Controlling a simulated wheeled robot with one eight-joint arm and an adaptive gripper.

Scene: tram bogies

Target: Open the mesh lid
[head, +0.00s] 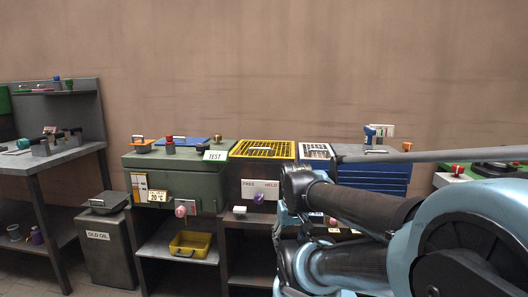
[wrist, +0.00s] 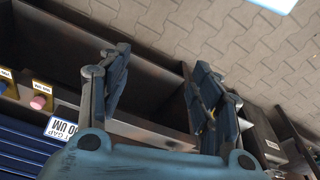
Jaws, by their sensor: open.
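The mesh lid (head: 282,150) is a yellow grid in a yellow frame. It lies flat on the bench top in the middle of the head view, with a small pale bar across its middle. My gripper (wrist: 160,88) shows in the wrist view with its two fingers spread apart and nothing between them. It is over an open dark bay and the paved floor, away from the lid. The lid is not visible in the wrist view. In the head view my arm covers the lower right, and I cannot make out the fingers there.
A green box with a TEST sign (head: 215,155) stands left of the lid. A yellow bin (head: 190,245) sits on a low shelf.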

